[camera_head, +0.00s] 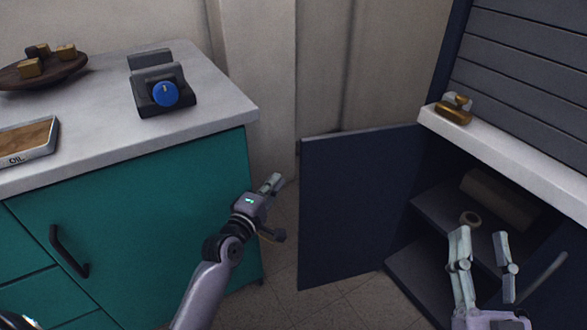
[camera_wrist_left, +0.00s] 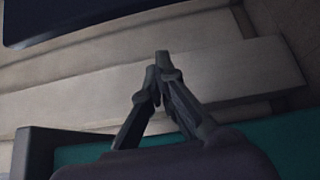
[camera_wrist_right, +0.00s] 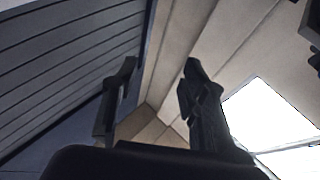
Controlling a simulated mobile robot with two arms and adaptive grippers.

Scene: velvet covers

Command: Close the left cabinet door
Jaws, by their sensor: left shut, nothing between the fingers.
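The left cabinet door (camera_head: 350,205) is a dark navy panel. It stands swung wide open to the left of the cabinet, which shows its dark shelves (camera_head: 440,215). My left gripper (camera_head: 276,183) is left of the door, apart from it in the picture, between it and the teal counter. Its fingertips meet with nothing between them in the left wrist view (camera_wrist_left: 160,64). My right gripper (camera_head: 482,240) is in front of the cabinet opening, with its fingers apart and empty. Its spread fingers also show in the right wrist view (camera_wrist_right: 157,75).
A teal counter (camera_head: 140,215) with a black handle stands at the left. On its top are a device with a blue knob (camera_head: 165,94), a bowl (camera_head: 40,72) and a tray. The cabinet's pale ledge (camera_head: 520,155) bears a brass object (camera_head: 454,113). A grey bar handle (camera_head: 540,276) shows at the right.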

